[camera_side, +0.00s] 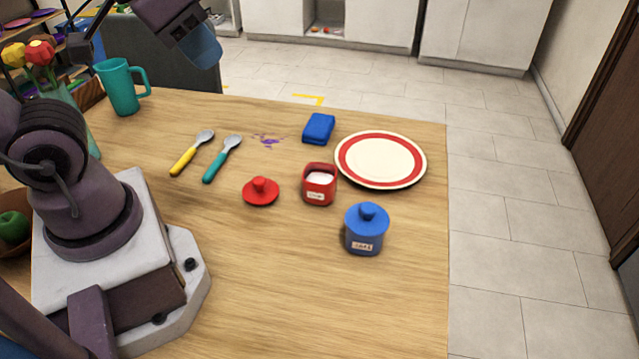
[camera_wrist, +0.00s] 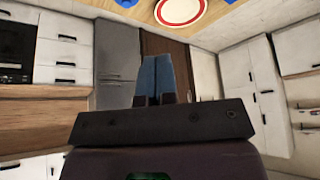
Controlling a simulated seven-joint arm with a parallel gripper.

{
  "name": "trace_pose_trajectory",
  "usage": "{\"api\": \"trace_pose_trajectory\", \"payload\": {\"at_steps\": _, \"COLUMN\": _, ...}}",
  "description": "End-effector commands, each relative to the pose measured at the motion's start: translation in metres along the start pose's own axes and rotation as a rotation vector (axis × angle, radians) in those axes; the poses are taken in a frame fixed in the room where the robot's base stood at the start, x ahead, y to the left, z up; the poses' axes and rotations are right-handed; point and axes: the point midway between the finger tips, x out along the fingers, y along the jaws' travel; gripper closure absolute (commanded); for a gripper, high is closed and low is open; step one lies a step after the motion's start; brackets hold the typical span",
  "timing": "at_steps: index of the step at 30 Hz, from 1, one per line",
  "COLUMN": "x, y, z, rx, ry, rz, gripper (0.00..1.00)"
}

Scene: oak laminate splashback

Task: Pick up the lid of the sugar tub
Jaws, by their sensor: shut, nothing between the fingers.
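A red tub (camera_side: 319,188) stands open in the middle of the table with white contents showing. A red lid (camera_side: 261,191) with a knob lies on the table to its left, apart from it. A blue tub (camera_side: 363,238) stands to the front right of the red tub, with its blue knobbed lid (camera_side: 367,217) on top. The labels on both tubs are too small for me to read surely. My gripper (camera_side: 212,58) is high at the top left of the side view, away from the tubs. Its blue fingers (camera_wrist: 155,75) are shut and empty in the wrist view.
A red-rimmed plate (camera_side: 380,160) and blue sponge (camera_side: 318,128) lie behind the tubs. A yellow-handled spoon (camera_side: 192,153) and teal-handled spoon (camera_side: 221,159) lie left, near a purple stain (camera_side: 269,141). A teal mug (camera_side: 120,88) stands back left. The front table is clear.

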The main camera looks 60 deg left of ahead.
Motion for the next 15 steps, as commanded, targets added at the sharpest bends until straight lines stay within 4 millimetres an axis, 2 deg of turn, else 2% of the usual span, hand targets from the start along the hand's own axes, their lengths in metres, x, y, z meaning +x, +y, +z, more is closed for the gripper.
{"api": "trace_pose_trajectory", "payload": {"at_steps": 6, "x": 0.0, "y": 0.0, "z": 0.0, "rx": 0.0, "ry": 0.0, "rz": 0.0, "gripper": 0.98}}
{"api": "trace_pose_trajectory", "payload": {"at_steps": 15, "x": 0.0, "y": 0.0, "z": 0.0, "rx": 0.0, "ry": 0.0, "rz": 0.0, "gripper": 0.29}}
